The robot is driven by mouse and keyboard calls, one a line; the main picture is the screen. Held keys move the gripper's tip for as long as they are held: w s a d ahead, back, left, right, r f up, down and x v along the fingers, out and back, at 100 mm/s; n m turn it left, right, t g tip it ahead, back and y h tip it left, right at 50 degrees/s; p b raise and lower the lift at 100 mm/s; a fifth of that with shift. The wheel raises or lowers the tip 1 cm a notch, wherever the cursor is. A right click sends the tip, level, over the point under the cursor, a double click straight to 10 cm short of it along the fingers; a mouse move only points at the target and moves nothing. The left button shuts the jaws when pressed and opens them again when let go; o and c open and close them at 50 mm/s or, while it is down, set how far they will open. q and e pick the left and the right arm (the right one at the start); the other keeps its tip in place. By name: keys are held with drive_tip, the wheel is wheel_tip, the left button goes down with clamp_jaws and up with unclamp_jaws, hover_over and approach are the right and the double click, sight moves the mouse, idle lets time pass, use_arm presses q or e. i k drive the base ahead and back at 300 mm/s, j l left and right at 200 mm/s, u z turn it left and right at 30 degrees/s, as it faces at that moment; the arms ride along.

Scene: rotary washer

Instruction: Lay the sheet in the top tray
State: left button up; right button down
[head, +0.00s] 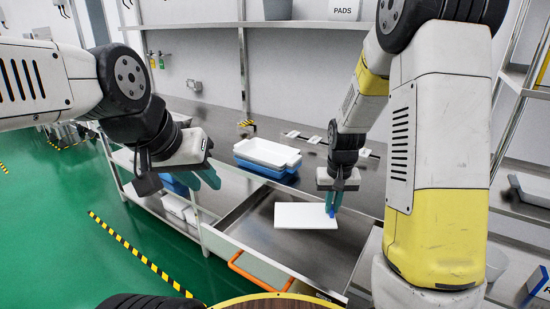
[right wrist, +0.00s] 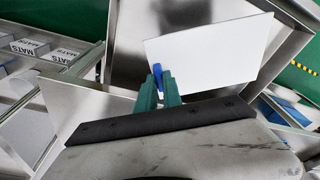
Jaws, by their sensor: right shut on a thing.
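The white sheet (head: 300,216) is level over the open steel drawer in the head view; I cannot tell if it touches the drawer floor. A blue tab (head: 331,212) is at its right edge. My right gripper (head: 334,203) is shut on this tab. The right wrist view shows the sheet (right wrist: 215,52) beyond the teal fingers (right wrist: 164,80), with the blue tab (right wrist: 157,75) between them. A white tray (head: 268,151) sits on top of a blue tray (head: 264,169) on the counter behind the drawer. My left gripper (head: 206,180) is empty, left of these trays.
The open drawer (head: 250,243) has an orange handle (head: 262,272) and raised walls. A steel counter (head: 220,115) runs behind it. Below, shelves hold more trays (head: 174,205). A bin marked PADS (head: 344,10) stands on the upper shelf. Green floor (head: 60,225) lies open at left.

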sight(267, 159)
drive_tip(key=i+j+z, duration=0.1)
drive_tip(key=j+z, duration=0.15)
drive_tip(key=z, duration=0.2)
drive_tip(key=j+z, duration=0.25)
drive_tip(key=z, duration=0.25)
drive_tip(key=j+z, duration=0.15)
drive_tip(key=j, duration=0.6)
drive_tip(key=j+z, duration=0.15)
drive_tip(key=j, duration=0.6)
drive_tip(key=k+j+z, duration=0.2)
drive_tip(key=j, duration=0.55)
drive_tip(key=i, duration=0.05)
